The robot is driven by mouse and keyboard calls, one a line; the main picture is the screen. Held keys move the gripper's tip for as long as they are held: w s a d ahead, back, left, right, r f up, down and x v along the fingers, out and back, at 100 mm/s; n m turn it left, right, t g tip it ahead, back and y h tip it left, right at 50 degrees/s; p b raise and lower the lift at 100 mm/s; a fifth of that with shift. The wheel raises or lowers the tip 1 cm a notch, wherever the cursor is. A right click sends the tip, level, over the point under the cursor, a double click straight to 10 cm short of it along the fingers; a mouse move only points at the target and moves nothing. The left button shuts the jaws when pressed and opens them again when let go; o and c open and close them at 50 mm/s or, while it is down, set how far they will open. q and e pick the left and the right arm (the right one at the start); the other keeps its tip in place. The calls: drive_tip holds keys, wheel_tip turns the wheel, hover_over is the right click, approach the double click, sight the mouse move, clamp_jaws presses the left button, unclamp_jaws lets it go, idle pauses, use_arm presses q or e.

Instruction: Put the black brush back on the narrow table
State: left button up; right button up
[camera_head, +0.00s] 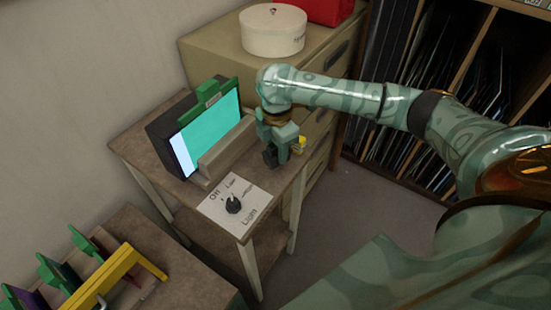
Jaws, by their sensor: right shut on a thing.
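My right gripper (276,150) is shut at the right edge of the small wooden table (137,147) that bears the light box. A dark piece (270,156) shows at its fingertips. It looks like part of the black brush, but it is small and mostly hidden by the gripper. I cannot tell whether it touches the table top. A small yellow piece (299,144) shows just right of the gripper, and I cannot tell what it belongs to. My left gripper is not in view.
The light box (211,127) with a lit cyan pane and green clamp stands left of the gripper. A light switch panel (236,204) lies in front. A drawer cabinet (215,45) with a white round box (272,32) stands behind.

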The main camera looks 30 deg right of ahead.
sight(276, 156)
drive_tip(key=f+b, duration=0.1)
drive_tip(key=f, duration=0.1)
drive_tip(key=f+b, duration=0.1)
drive_tip(key=f, duration=0.1)
drive_tip(key=shift+w+d, duration=0.2)
drive_tip(key=shift+r, duration=0.15)
drive_tip(key=shift+c, duration=0.4)
drive_tip(key=o, duration=1.2)
drive_tip(key=shift+c, duration=0.2)
wheel_tip(276, 156, up, 12)
drive_tip(key=p, duration=0.6)
